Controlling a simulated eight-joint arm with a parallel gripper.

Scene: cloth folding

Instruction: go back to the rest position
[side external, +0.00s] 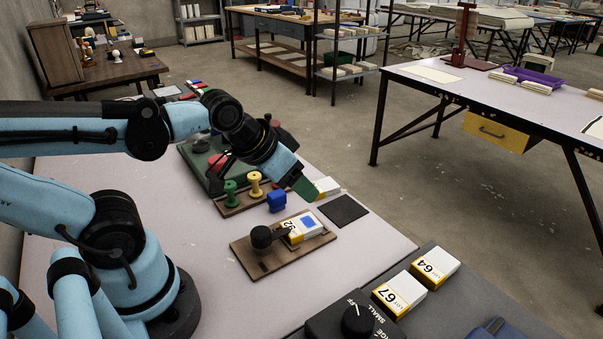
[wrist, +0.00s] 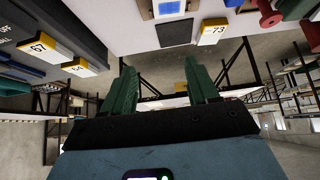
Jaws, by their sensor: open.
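My gripper (side external: 303,188) hangs in the air above the far part of the table (side external: 205,262), tilted down to the right, with nothing seen in it. In the wrist view its two green fingers (wrist: 162,78) are spread apart with empty space between them. Below and nearer the viewer, a white and yellow box (side external: 295,235) with a blue square on top sits on a wooden board (side external: 262,268) beside a black-knobbed handle (side external: 262,237). A box marked 73 (wrist: 213,30) lies just past the fingertips in the side view, partly hidden there by the gripper.
A black pad (side external: 343,210) lies right of the gripper. Boxes 67 (side external: 399,294) and 64 (side external: 435,266) rest on a dark surface near a dial unit (side external: 357,319).

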